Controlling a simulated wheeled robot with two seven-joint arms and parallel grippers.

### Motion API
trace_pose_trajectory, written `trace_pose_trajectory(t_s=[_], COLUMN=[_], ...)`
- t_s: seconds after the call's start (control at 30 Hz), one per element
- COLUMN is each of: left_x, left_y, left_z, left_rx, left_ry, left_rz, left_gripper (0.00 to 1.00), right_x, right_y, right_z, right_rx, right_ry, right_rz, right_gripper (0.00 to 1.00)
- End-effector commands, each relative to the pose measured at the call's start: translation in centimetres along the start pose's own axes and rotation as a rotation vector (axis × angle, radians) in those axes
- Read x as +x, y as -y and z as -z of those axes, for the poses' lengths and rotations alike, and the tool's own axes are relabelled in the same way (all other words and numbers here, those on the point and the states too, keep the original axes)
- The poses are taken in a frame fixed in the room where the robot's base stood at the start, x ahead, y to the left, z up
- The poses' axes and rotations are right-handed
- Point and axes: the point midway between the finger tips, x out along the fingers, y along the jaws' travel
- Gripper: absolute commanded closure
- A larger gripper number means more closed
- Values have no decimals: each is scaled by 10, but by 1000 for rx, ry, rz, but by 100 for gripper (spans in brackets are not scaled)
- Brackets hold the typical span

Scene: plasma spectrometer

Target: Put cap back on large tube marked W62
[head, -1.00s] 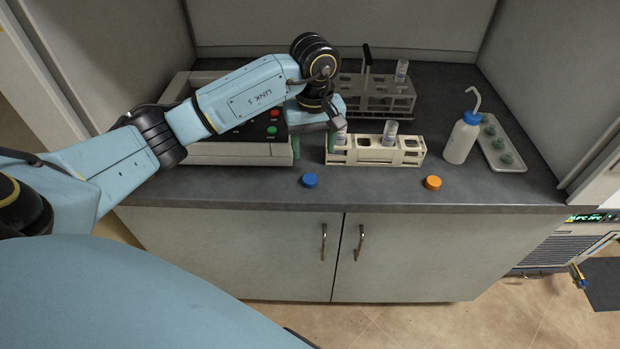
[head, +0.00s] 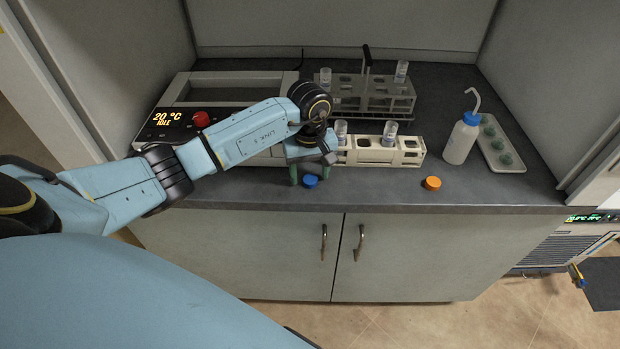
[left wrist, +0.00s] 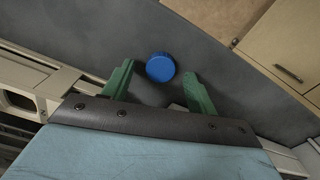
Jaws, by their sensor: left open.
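A blue cap (head: 310,181) lies on the dark counter near its front edge. An orange cap (head: 432,183) lies farther right. My left gripper (head: 311,174) is open, with its green fingers around the blue cap's position. In the left wrist view the blue cap (left wrist: 160,67) shows between the fingertips of the open gripper (left wrist: 158,71), apparently untouched. The cream rack (head: 412,155) holds two tubes, a left tube (head: 341,128) and a right tube (head: 390,129). No W62 marking is readable on either. My right gripper is not in view.
A grey rack (head: 400,104) with tubes stands behind the cream rack. A heater unit (head: 180,118) reading 20 °C is at the left, partly behind my arm. A wash bottle (head: 462,138) and a tray (head: 508,163) stand at the right.

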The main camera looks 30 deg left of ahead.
Motion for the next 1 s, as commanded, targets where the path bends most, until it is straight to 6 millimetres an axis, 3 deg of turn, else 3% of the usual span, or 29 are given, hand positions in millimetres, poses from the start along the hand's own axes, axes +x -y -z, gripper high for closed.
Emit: trace_pose_trajectory(t_s=[0.43, 0.8, 1.0], left_x=[7, 7, 7], left_y=[0, 0, 0], left_z=[0, 0, 0], left_rx=[0, 0, 0], left_ry=[-1, -1, -1], left_rz=[0, 0, 0], left_gripper=[43, 90, 90], right_x=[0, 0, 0], right_y=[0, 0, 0], right_z=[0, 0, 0], right_rx=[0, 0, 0], right_ry=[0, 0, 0], right_rz=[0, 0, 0], right_gripper=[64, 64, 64])
